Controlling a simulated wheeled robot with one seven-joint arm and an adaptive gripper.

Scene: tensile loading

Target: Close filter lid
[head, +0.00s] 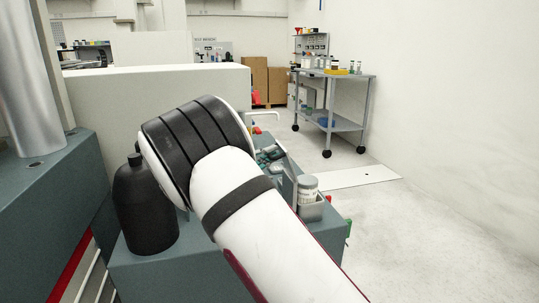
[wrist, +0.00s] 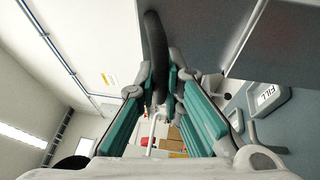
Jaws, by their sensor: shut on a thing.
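My gripper (wrist: 158,88) shows in the wrist view with its two teal-and-grey fingers closed around a black curved handle (wrist: 155,42). A flat grey panel (wrist: 205,28) lies just right of the handle; I cannot tell for certain that it is the filter lid, or how far it is tilted. In the head view my white arm with black bands covers most of the work area. Only a small teal part of my gripper (head: 268,154) shows behind it, so the lid is mostly hidden there.
A grey piece marked FILL (wrist: 268,103) sits right of my fingers in the wrist view. In the head view, a white-lidded jar (head: 308,188) stands right of my arm and a black bottle (head: 145,208) left.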

